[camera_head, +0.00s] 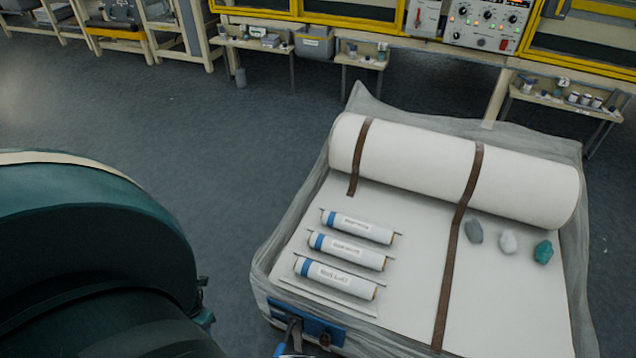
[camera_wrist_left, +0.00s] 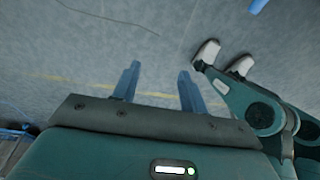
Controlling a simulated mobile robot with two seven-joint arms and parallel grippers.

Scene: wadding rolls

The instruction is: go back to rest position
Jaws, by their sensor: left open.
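My left gripper (camera_wrist_left: 158,80) shows in the left wrist view. Its two blue-grey fingers are apart, with only the grey floor between and beyond them. In the head view a large teal part of my own body fills the lower left, and I cannot make out the left gripper's fingers there. The right gripper does not show in either view. A big white wadding roll (camera_head: 420,160) with two brown straps lies across the back of a white padded surface (camera_head: 410,290). Several small labelled white rolls (camera_head: 345,250) lie at its left.
A yellow-framed bench (camera_head: 350,12) with a control panel (camera_head: 480,22) and small shelves (camera_head: 362,62) stand behind. Grey floor (camera_head: 200,110) is open at the left.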

